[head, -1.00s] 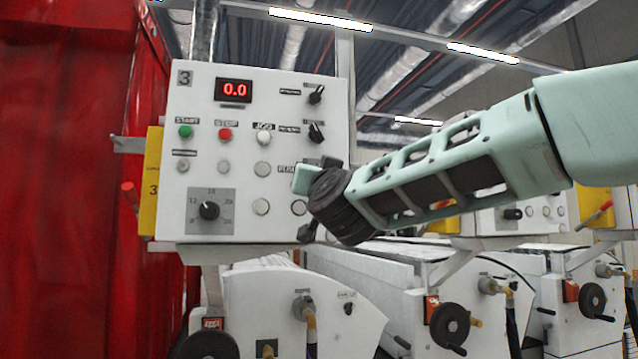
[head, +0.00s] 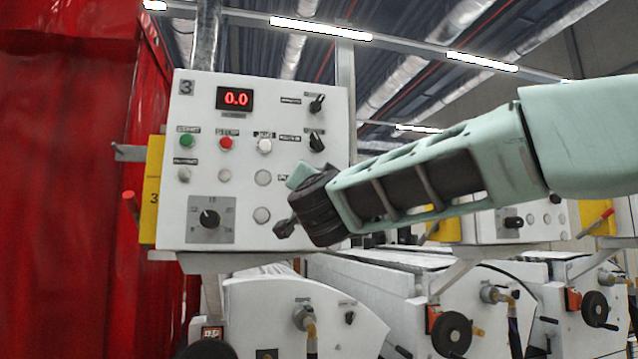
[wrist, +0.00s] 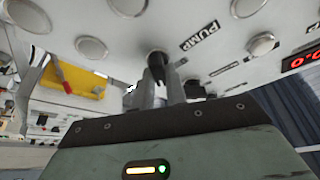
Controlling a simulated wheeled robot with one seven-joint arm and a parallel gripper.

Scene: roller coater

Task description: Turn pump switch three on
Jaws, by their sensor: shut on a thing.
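Control panel 3 (head: 235,165) is a white box with a red 0.0 display, several buttons and black switches. In the wrist view my gripper (wrist: 163,92) is shut on the black pump switch (wrist: 156,60), which sits beside the PUMP label (wrist: 199,38). In the head view my gripper (head: 303,176) is against the right part of the panel, and my wrist hides the switch and most of its label. I cannot tell which position the switch points to.
Two black switches, an upper one (head: 317,103) and a lower one (head: 316,141), sit above my wrist. A round dial (head: 210,218) is at lower left. A red curtain (head: 70,180) hangs at left. Coater machines (head: 290,310) with handwheels stand below.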

